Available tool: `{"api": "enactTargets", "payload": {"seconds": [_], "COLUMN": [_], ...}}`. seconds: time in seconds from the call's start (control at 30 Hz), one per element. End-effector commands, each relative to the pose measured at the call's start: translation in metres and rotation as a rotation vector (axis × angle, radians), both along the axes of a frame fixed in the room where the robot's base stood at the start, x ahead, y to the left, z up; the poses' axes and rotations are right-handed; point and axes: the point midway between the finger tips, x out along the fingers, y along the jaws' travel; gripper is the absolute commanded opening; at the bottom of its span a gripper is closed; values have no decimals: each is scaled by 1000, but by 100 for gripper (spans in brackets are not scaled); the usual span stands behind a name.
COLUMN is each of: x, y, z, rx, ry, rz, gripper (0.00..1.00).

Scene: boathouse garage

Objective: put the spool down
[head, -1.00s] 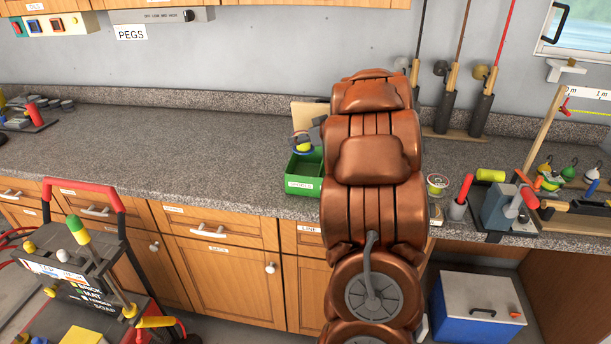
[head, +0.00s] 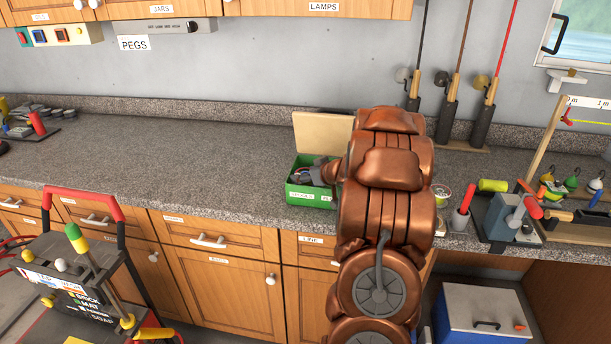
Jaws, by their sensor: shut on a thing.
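A green open-topped bin (head: 308,197) with a white label stands on the counter, just left of my arm. My gripper (head: 312,176) is dark grey and reaches down inside the bin's opening. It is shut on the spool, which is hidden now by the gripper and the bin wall. I cannot tell whether the spool touches the bin's floor.
A tan board (head: 322,133) stands behind the bin. A small round tub (head: 441,194) and a red-handled tool (head: 461,212) are right of my arm. The grey counter (head: 190,160) is clear to the left. A cart (head: 85,270) stands at the lower left.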

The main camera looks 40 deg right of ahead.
Motion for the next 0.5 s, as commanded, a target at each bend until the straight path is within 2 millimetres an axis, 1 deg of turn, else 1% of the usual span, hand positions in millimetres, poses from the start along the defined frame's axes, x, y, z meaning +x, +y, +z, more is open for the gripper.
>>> {"api": "enactTargets", "payload": {"seconds": [0.5], "x": [0], "y": [0], "z": [-10], "rx": [0], "ry": [1], "rz": [0], "gripper": [33]}}
